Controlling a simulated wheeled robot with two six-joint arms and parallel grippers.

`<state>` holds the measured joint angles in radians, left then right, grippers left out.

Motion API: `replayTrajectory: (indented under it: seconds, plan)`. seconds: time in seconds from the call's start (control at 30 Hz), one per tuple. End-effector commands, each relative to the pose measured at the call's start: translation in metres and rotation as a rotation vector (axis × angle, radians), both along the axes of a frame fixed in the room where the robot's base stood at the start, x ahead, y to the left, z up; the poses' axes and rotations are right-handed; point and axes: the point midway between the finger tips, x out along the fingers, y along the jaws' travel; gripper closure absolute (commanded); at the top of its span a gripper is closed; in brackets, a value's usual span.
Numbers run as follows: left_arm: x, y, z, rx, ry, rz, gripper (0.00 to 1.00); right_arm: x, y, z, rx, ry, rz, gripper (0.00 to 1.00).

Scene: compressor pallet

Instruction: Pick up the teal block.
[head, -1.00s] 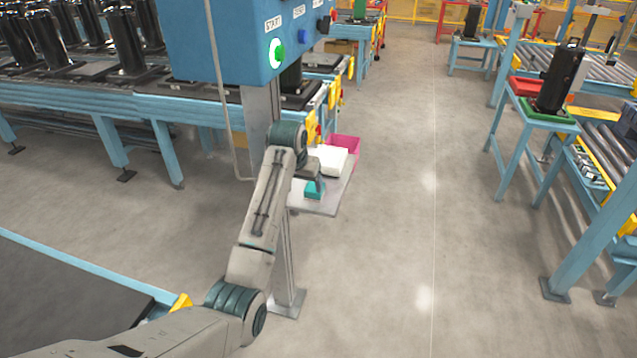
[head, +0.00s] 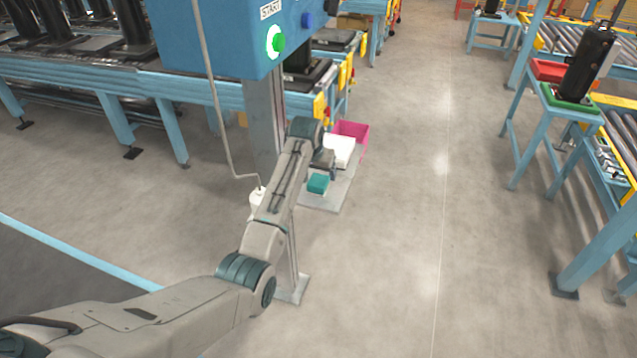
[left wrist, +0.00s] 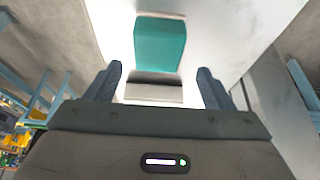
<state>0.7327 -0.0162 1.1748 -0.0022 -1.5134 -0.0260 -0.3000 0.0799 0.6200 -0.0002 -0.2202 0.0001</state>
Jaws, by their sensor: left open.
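The teal block (head: 317,183) sits on a small light shelf (head: 337,196) fixed to the post of the blue button box. In the left wrist view the teal block (left wrist: 160,45) lies on the pale surface, ahead of and between the two fingers. My left gripper (head: 331,168) is at the shelf, just above and beside the block in the head view. The block appears apart from the fingers. My right gripper is not in view.
A white box (head: 339,151) and a magenta bin (head: 352,134) stand behind the block on the shelf. The blue button box (head: 235,35) hangs above my left arm, with its post (head: 265,120) close by.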

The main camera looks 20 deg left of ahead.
Motion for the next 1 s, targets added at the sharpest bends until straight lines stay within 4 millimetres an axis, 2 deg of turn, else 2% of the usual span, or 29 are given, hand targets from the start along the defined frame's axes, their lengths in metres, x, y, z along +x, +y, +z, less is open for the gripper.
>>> replayTrajectory:
  seconds: [0.1, 0.3, 0.57, 0.6, 0.83, 0.87, 1.0]
  plan:
    - [0.002, -0.004, -0.016, -0.001, 0.007, 0.0, 0.25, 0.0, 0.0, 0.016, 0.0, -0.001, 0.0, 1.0]
    - [0.01, -0.004, -0.038, 0.0, 0.002, 0.0, 0.25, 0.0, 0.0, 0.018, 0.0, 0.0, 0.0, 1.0]
    - [0.011, -0.004, -0.042, 0.0, 0.001, 0.0, 0.25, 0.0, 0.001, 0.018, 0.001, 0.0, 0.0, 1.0]
    - [0.011, -0.004, -0.042, 0.0, 0.001, 0.0, 0.27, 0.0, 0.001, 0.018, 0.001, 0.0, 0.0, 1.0]
    - [0.011, -0.004, -0.041, 0.0, 0.001, 0.0, 0.72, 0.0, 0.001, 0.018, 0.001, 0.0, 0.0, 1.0]
    - [0.011, -0.004, -0.041, 0.0, 0.001, 0.0, 0.75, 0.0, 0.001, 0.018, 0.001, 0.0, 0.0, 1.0]
    - [0.011, -0.004, -0.041, 0.0, 0.001, 0.0, 0.75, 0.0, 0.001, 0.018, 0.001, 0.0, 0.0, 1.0]
